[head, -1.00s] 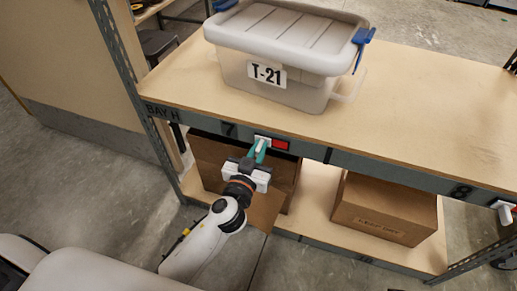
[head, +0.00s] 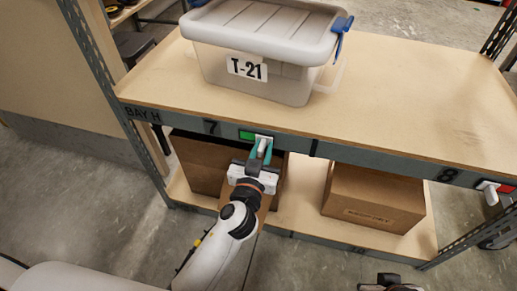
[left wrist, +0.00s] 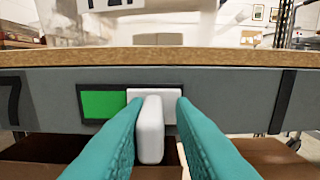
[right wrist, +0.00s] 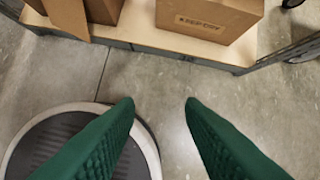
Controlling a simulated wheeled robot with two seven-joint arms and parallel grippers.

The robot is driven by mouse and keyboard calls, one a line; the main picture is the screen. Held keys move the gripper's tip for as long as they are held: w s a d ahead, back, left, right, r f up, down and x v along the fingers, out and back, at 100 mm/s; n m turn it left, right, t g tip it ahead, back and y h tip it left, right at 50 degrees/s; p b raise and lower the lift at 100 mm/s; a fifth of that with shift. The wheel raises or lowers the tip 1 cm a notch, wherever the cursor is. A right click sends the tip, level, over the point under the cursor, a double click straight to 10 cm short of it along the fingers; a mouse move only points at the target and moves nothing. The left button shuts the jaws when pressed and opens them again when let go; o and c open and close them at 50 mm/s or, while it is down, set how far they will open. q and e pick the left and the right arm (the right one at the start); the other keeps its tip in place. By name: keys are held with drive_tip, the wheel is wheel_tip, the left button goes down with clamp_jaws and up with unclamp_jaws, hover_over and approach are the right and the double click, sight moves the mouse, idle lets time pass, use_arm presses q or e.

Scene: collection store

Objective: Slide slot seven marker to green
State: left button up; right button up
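The slot seven marker (head: 262,141) is on the grey shelf edge just right of the "7" label (head: 211,127). Its white slider with a raised tab (left wrist: 150,130) sits at the right end, and a green field (left wrist: 103,105) shows on the left. No red shows. My left gripper (head: 262,148) is at the marker, its teal fingers on either side of the tab. In the left wrist view the left finger appears against the tab, with a gap to the right finger. My right gripper (right wrist: 160,101) is open and empty above the floor.
A lidded bin (head: 263,50) marked T-21 stands on the upper shelf (head: 430,110). Cardboard boxes (head: 372,198) sit on the lower shelf. The slot eight marker (head: 490,192) at far right shows red. A metal upright (head: 85,75) bounds the left side.

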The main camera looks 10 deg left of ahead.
sight(261, 155)
use_arm(q)
drive_tip(key=shift+o, duration=0.9)
drive_tip(key=shift+d, duration=0.1)
